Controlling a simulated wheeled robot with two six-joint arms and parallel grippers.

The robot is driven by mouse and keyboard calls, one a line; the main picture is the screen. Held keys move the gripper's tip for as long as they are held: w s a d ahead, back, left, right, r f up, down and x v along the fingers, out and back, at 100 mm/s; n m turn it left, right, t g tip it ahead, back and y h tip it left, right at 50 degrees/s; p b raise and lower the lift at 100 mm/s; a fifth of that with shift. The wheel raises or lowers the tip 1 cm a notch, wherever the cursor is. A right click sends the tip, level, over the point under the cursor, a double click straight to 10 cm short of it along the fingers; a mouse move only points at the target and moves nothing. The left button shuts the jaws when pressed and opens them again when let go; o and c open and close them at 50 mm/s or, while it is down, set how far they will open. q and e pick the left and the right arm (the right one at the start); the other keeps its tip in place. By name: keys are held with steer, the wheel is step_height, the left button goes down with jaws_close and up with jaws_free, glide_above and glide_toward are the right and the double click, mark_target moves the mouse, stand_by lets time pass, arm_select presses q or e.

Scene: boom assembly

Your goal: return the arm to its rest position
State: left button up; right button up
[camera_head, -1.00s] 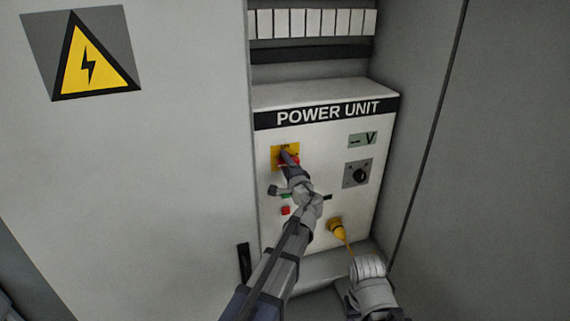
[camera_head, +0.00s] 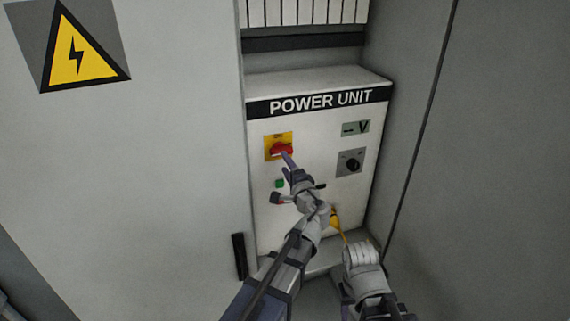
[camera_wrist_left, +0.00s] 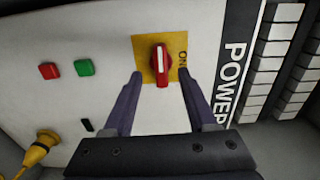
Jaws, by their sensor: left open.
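My left gripper (camera_head: 287,158) is open and empty in front of the power unit (camera_head: 262,225), just below the red rotary switch (camera_head: 281,149) in the head view. In the left wrist view its two fingers (camera_wrist_left: 160,84) stand apart on either side of the switch (camera_wrist_left: 160,62), with no visible grip on it. The switch handle lies crosswise on its yellow plate, and "ON" is printed at the plate's edge. My right arm's wrist (camera_head: 363,257) shows at the lower right of the head view; its fingers cannot be made out.
A green button (camera_wrist_left: 85,67) and a red button (camera_wrist_left: 49,70) sit on the panel. A yellow plug (camera_head: 336,219) with a cable is at the lower panel, close to my arms. A knob (camera_head: 351,163) is at right. Cabinet walls flank the recess.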

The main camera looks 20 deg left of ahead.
arm_select(q)
steer(key=s+f+n+g+b, duration=0.2)
steer(key=s+f+g+b, duration=0.15)
steer(key=f, duration=0.45)
steer(key=s+f+n+g+b, duration=0.2)
steer(key=s+f+n+b, duration=0.15)
steer(key=f, duration=0.35)
steer(key=s+d+f+n+g+h+b, duration=0.1)
steer(key=s+d+f+g+h+b, duration=0.3)
steer(key=s+f, duration=0.7)
steer(key=s+d+f+g+h+b, duration=0.4)
steer(key=s+d+f+b, duration=0.3)
steer(key=s+d+f, duration=0.2)
step_height(320, 180, down, 5)
steer(key=shift+s+d+r+n+g+h, duration=0.15)
steer(key=shift+s+n+g+h, duration=0.25)
steer(key=shift+s+g, duration=0.6)
